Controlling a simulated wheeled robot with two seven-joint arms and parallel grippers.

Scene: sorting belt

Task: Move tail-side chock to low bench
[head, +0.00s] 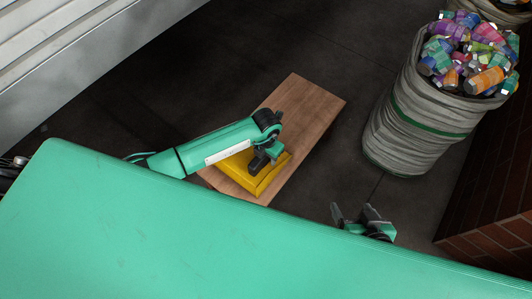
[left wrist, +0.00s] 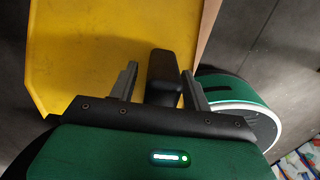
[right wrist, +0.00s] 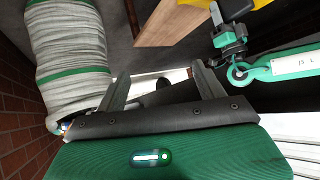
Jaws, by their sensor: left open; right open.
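The low bench (head: 312,106) is a brown wooden slab in the middle of the head view. The yellow chock (head: 274,177) lies on its near part, partly covered by my left arm. My left gripper (head: 264,158) is open over the chock. In the left wrist view, the chock (left wrist: 90,45) has a black handle (left wrist: 163,75) standing between the spread fingers, with a gap on each side. My right gripper (head: 362,216) is open and empty, right of the bench and apart from it. The bench (right wrist: 175,20) also shows in the right wrist view.
A grey fabric bin (head: 425,115) full of colourful crushed cans stands at the right. A brick wall (head: 500,240) is at the lower right. A pale slatted structure (head: 70,50) runs along the upper left. Dark floor around the bench is clear.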

